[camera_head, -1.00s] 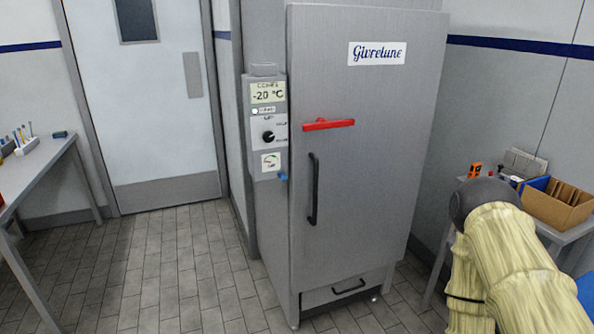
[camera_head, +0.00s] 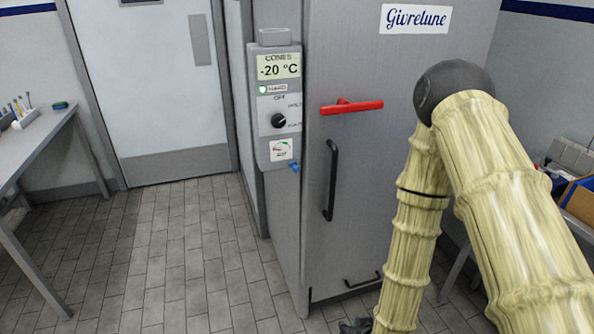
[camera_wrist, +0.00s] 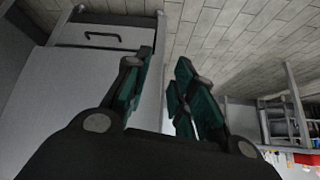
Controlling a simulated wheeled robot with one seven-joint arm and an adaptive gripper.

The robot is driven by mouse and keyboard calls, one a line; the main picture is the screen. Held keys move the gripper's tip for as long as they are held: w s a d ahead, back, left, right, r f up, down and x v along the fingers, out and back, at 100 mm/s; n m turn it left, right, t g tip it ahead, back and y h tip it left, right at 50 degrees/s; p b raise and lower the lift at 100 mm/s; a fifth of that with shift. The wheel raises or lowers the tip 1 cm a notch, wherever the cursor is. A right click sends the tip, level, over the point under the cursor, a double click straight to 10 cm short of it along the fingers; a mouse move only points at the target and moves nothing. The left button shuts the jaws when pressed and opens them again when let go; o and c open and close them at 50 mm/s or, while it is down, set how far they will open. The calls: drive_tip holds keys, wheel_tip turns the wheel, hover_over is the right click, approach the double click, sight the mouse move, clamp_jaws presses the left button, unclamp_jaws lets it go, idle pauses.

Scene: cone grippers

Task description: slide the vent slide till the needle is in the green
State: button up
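A small gauge (camera_head: 281,150) with a coloured dial sits low on the grey control panel at the freezer's left edge. Its needle is too small to read. A small blue tab (camera_head: 295,167), which looks like the vent slide, sticks out just below and right of the gauge. My gripper (camera_head: 357,326) shows only in part at the bottom edge of the head view, low and right of the tab, well apart from it. In the wrist view its two green-padded fingers (camera_wrist: 166,58) are apart with nothing between them. The tab and gauge are not visible there.
The grey freezer (camera_head: 385,160) has a red handle (camera_head: 351,106) and a black door pull (camera_head: 331,180). The panel also carries a display (camera_head: 278,67) and a black knob (camera_head: 278,120). A table (camera_head: 45,140) stands left. The tiled floor (camera_head: 190,260) before the panel is clear.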

drive_tip(key=w+a+r+n+t+y, duration=0.1)
drive_tip(key=w+a+r+t, duration=0.2)
drive_tip(key=w+r, duration=0.4)
drive_tip(key=w+a+r+t+y, duration=0.1)
drive_tip(key=w+a+r+t, duration=0.15)
drive_tip(key=w+r, duration=0.4)
drive_tip(key=n+t+y, duration=0.1)
drive_tip(key=t+y, duration=0.1)
drive_tip(key=t, duration=0.3)
approach(297, 169)
drive_tip(key=shift+g, duration=0.25)
drive_tip(key=p+x, duration=0.2)
drive_tip(key=x, duration=0.7)
drive_tip(key=shift+w+r, duration=0.1)
clamp_jaws()
